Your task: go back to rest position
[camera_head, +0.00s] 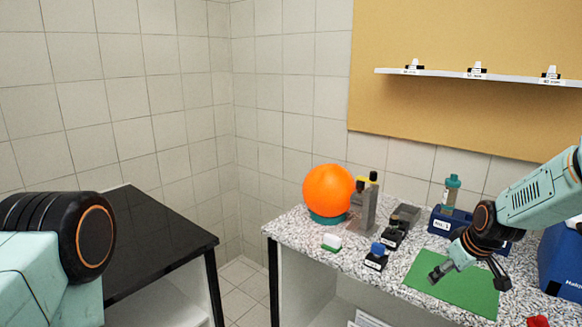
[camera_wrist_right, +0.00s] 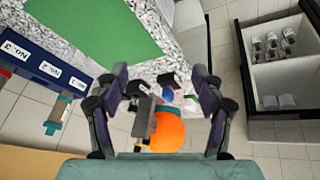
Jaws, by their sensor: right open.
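My right gripper (camera_head: 469,278) is open above the green mat (camera_head: 478,297) on the speckled counter, its two fingers spread apart. In the right wrist view, the fingers of this gripper (camera_wrist_right: 160,75) are wide apart, with nothing held between them. Beyond them lie the orange ball (camera_wrist_right: 168,132), a grey device and small dark items. The ball (camera_head: 328,189) sits on a teal base at the counter's back left in the head view. My left arm shows only as a joint at the left edge; its gripper is out of view.
A grey stand (camera_head: 365,210), small dark bottles (camera_head: 376,256) and a white-and-green block (camera_head: 331,242) stand left of the mat. A blue numbered rack (camera_head: 438,222) is behind it, a blue box (camera_head: 562,262) right. A black-topped cabinet (camera_head: 150,240) stands left, across a floor gap.

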